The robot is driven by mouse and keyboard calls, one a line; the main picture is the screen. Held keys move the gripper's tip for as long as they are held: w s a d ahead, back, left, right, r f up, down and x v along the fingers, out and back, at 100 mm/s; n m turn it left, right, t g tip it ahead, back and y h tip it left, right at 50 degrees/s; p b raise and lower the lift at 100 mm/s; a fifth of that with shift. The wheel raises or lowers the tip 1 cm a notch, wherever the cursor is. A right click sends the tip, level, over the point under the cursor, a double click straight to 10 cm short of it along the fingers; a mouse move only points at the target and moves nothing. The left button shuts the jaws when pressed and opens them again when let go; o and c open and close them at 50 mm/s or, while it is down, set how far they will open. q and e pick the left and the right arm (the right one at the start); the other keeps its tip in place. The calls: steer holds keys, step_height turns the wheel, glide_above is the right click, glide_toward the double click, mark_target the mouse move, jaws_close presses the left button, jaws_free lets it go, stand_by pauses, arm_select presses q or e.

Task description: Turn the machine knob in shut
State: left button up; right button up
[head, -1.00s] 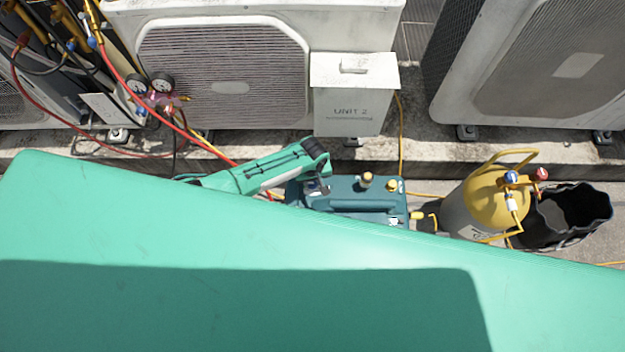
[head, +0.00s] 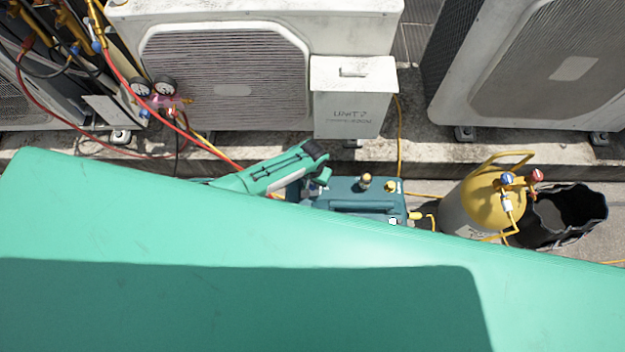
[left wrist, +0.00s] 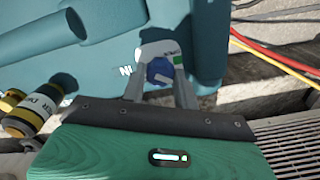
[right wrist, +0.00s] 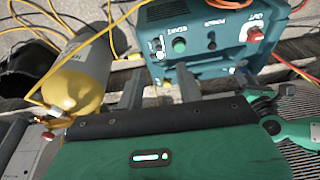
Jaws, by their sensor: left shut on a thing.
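The teal machine (head: 345,193) stands on the ground in front of the condensers. In the left wrist view its blue knob (left wrist: 160,71) sits on a white plate with partly hidden lettering. My left gripper (left wrist: 160,88) is shut on this knob, one finger on each side. In the head view my left gripper (head: 322,180) is at the machine's left end, with the knob hidden. In the right wrist view the machine's panel (right wrist: 215,40) shows a red knob (right wrist: 254,33) marked OUT. My right gripper (right wrist: 160,88) is open and empty, below and in front of that panel.
A yellow-topped cylinder (head: 490,205) with blue and red valves stands right of the machine, beside a black bag (head: 570,215). A gauge manifold (head: 155,92) with hoses is at left. A grey UNIT 2 box (head: 353,95) stands behind. My own green body fills the foreground.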

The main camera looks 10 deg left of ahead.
arm_select(q)
steer(key=m, duration=0.5)
steer(key=shift+m+p, duration=0.3)
steer(key=shift+m, duration=2.3)
arm_select(e)
step_height(320, 180, down, 2)
steer(key=shift+s+f, duration=0.1)
arm_select(q)
steer(key=o, duration=1)
steer(key=shift+c, duration=0.2)
steer(key=shift+r, duration=0.1)
